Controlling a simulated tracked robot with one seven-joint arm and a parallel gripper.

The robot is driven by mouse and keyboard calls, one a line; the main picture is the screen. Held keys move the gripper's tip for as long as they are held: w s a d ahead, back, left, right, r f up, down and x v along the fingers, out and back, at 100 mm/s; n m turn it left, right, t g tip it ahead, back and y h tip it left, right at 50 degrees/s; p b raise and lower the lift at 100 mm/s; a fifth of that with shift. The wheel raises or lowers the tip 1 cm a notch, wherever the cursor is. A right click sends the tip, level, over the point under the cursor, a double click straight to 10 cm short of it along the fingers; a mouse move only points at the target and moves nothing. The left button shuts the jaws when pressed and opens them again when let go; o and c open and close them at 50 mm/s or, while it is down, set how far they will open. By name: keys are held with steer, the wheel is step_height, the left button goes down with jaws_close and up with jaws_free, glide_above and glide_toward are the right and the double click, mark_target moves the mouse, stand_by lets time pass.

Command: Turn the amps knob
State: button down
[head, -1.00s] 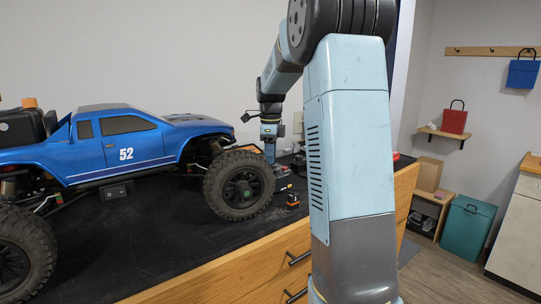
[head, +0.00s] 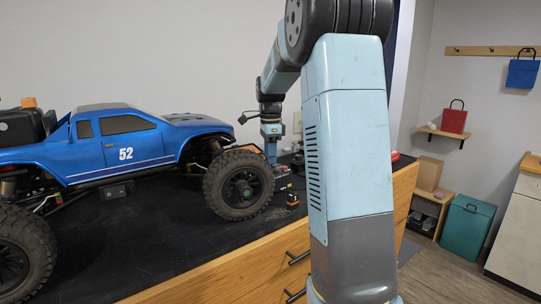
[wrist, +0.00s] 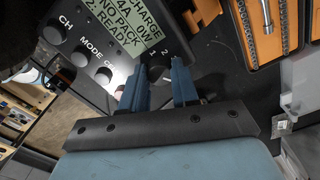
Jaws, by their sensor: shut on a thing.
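In the wrist view the charger (wrist: 120,15) lies at the upper left, with a lit screen (wrist: 130,28) reading CHARGE, NO PACK and READY. A row of dark knobs runs along it: the CH knob (wrist: 54,34), the MODE knob (wrist: 80,57) and a knob with a partly covered label starting CE (wrist: 104,76). My gripper (wrist: 157,80) has its two blue fingers at the end of this row, shut on the amps knob, which the fingers mostly hide along with its label. In the head view my gripper (head: 271,152) points down at the bench's far end; the knob cannot be made out there.
A blue RC truck (head: 125,145) with big tyres stands on the black bench top (head: 150,235), left of my gripper. A small orange and black item (head: 292,200) lies near the front wheel. An orange case of bits (wrist: 265,30) sits right of the charger.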

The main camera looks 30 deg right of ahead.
steer(key=n, duration=1.3)
steer(key=shift+n, duration=0.4)
steer(key=n, duration=1.3)
steer(key=shift+n, duration=0.3)
steer(key=c, duration=0.8)
jaws_free()
steer(key=shift+c, duration=0.2)
